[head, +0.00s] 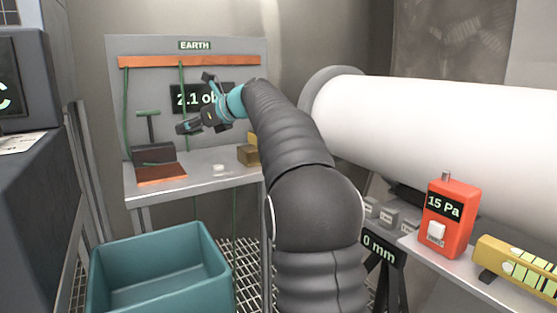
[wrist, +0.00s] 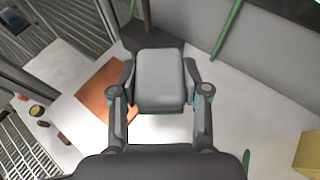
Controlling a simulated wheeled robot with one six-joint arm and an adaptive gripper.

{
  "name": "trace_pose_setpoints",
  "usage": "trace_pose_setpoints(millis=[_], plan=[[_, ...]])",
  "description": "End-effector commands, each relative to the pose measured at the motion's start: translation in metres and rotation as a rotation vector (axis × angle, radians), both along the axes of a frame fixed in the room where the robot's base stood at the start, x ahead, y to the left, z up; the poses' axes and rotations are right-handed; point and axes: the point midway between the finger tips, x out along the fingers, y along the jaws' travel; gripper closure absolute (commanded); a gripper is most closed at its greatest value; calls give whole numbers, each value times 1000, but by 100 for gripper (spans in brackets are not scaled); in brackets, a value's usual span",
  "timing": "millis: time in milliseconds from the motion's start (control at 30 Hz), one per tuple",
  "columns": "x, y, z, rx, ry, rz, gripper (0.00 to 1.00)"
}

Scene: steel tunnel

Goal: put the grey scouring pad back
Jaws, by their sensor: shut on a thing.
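The grey scouring pad (wrist: 160,80) is a rounded grey block between the two fingers of my gripper (wrist: 161,84) in the wrist view. My gripper is shut on its sides and holds it above the white bench top. In the head view my gripper (head: 190,126) is over the bench (head: 205,187), in front of the panel marked EARTH (head: 235,55). The pad cannot be made out clearly there. A copper plate (head: 161,174) lies on the bench below and to the left of my gripper; it also shows in the wrist view (wrist: 101,90).
A dark stand with a green T-handle (head: 148,128) is behind the copper plate. A brown box (head: 248,155) and a small white item (head: 219,168) are on the bench. A teal bin (head: 160,270) stands in front. A white pipe (head: 420,125) is at right.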

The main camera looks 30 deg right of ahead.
Motion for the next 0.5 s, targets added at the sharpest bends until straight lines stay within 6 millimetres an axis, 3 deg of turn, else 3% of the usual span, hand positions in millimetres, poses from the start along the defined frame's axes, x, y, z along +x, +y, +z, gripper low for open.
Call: trace_pose_setpoints(millis=[100, 500], plan=[[-9, -40, 3, 0, -1, -70, 94], [-51, -157, 10, -1, -2, -291, 94]])
